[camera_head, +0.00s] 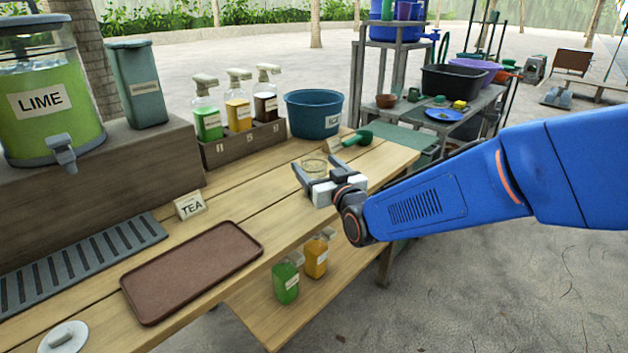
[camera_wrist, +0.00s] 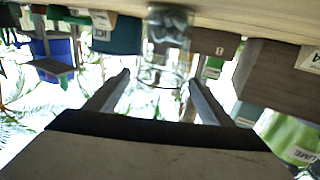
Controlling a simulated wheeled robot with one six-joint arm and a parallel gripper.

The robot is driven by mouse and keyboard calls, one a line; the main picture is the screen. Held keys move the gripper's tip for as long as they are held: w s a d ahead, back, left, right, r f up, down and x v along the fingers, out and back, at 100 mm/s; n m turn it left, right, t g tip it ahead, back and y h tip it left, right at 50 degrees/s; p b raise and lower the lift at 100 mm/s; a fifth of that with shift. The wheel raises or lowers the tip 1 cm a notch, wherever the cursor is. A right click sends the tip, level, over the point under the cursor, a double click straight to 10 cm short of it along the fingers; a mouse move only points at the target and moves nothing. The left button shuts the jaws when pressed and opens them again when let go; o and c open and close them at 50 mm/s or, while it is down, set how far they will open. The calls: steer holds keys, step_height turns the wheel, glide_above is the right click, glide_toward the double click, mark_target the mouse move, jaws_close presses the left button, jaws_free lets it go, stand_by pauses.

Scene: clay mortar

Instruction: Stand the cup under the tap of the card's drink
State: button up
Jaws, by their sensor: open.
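The cup is a small clear glass (camera_head: 315,164) standing upright on the wooden table near its far end; it also shows in the wrist view (camera_wrist: 167,60), where the picture is upside down. My gripper (camera_head: 314,171) is open at the glass, with one finger on either side of its near part. In the wrist view the fingertips (camera_wrist: 158,77) are apart, and the right one looks close to the glass; I cannot tell whether it touches. The card (camera_head: 190,205) reads TEA. A green dispenser (camera_head: 45,100) labelled LIME has a grey tap (camera_head: 63,152). No tea dispenser is in view.
A brown tray (camera_head: 190,272) and a grey slotted drip grate (camera_head: 85,255) lie on the table. A wooden caddy (camera_head: 245,145) with pump bottles, a blue tub (camera_head: 314,113) and a green scoop (camera_head: 355,138) are near the glass. A grey-green canister (camera_head: 138,85) stands on the riser.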

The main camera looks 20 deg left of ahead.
steer(key=shift+x, duration=0.9)
steer(key=shift+r, duration=0.1)
steer(key=c, duration=1.6)
